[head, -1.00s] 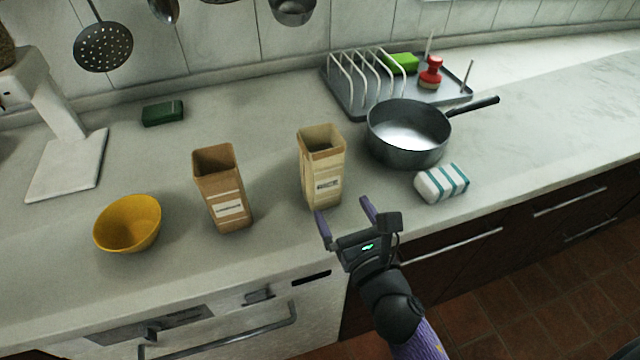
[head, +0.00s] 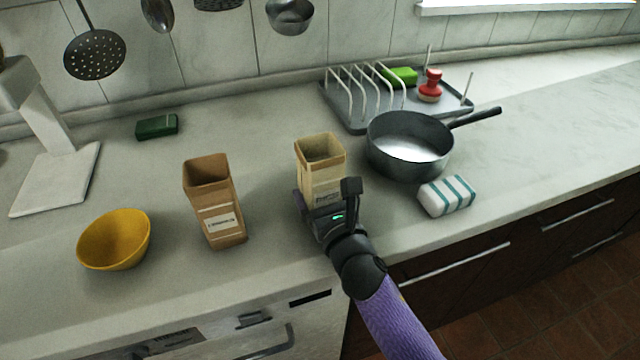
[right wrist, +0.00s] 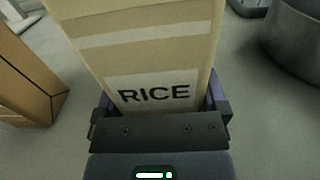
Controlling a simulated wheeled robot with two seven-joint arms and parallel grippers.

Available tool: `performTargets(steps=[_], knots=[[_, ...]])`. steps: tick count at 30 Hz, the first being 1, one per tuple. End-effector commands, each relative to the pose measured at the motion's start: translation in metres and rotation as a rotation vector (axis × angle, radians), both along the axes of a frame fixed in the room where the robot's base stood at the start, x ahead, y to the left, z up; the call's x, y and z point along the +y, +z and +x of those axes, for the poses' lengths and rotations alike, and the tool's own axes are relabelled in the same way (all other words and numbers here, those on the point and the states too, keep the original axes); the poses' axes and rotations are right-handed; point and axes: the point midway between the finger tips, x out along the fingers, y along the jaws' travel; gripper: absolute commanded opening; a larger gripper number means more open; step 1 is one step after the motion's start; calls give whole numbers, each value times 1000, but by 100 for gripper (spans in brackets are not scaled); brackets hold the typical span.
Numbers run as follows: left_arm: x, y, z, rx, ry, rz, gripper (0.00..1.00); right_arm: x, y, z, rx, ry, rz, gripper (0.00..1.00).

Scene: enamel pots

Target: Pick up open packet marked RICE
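The open packet marked RICE (head: 321,165) is a tall pale tan paper packet standing upright on the counter, its top open. In the right wrist view its label (right wrist: 155,93) reads RICE and faces my palm. My right gripper (head: 324,197) is at the packet's front, with one purple finger on each side of its lower part. The fingers are wide apart and look open; their tips are hidden by the packet, so contact is unclear. My left gripper is not in view.
A browner open packet (head: 214,205) stands to the left, its label unreadable, and a yellow bowl (head: 114,242) lies beyond it. A grey pan (head: 408,150) is close on the right, with a striped sponge packet (head: 447,195) in front. A dish rack (head: 352,115) stands behind.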

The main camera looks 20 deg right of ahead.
Motion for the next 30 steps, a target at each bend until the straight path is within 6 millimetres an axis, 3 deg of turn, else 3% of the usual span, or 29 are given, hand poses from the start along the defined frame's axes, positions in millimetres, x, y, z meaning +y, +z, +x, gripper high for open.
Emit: performTargets(steps=[1,12,19,27,30], knots=[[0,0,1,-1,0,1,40,0,0,0,0,0,0,79],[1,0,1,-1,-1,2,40,0,1,0,-2,0,0,3],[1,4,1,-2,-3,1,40,0,7,0,-3,1,-1,3],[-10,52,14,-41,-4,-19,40,0,81,0,-9,2,-3,3],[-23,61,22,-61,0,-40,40,0,97,0,-6,1,-3,3]])
